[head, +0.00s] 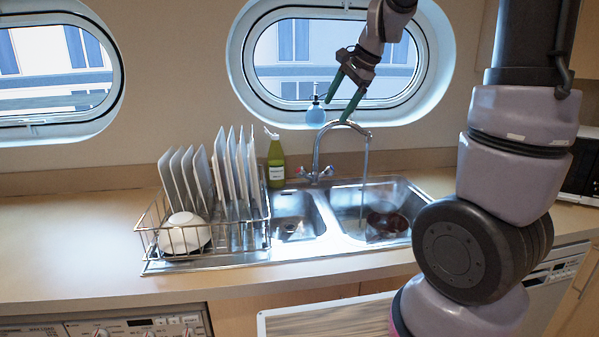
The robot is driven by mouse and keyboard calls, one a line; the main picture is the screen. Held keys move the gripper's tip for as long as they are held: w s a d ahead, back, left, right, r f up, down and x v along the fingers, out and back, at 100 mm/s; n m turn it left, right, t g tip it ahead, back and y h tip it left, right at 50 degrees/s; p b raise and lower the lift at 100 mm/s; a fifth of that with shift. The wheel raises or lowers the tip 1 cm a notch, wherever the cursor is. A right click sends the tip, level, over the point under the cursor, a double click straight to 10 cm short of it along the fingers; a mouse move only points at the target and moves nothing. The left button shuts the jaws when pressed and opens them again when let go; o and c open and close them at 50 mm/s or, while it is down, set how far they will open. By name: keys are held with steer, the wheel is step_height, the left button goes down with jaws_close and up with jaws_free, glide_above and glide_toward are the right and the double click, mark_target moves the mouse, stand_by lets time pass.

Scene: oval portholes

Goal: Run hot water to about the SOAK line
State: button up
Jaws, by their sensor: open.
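The chrome faucet (317,155) stands behind the double sink, with its spout turned over the right basin (345,197). A thin stream of water (364,180) falls from the spout into that basin. A small red-marked tap handle (329,170) sits at the right of the faucet base, and another handle (303,171) at the left. A dark reddish-brown round thing (387,224) lies in the right basin. No SOAK line can be made out, and the water level is unclear. My gripper (337,110) has green fingers, is open and empty, and hangs above the faucet spout in front of the porthole.
A wire rack (152,238) with several upright plates and a white bowl (184,232) stands left of the sink. A green bottle (275,163) stands behind the left basin (290,212). The left counter (70,245) is clear.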

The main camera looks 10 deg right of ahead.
steer(key=w+a+f+m+h, duration=0.25)
steer(key=w+f+m, duration=0.35)
steer(key=w+f, duration=0.75)
steer(key=m+h, duration=0.2)
steer(key=h, duration=0.1)
glide_toward(299, 169)
steer(key=x, duration=1)
steer(key=shift+f, duration=0.25)
steer(key=shift+d, duration=0.1)
jaws_close()
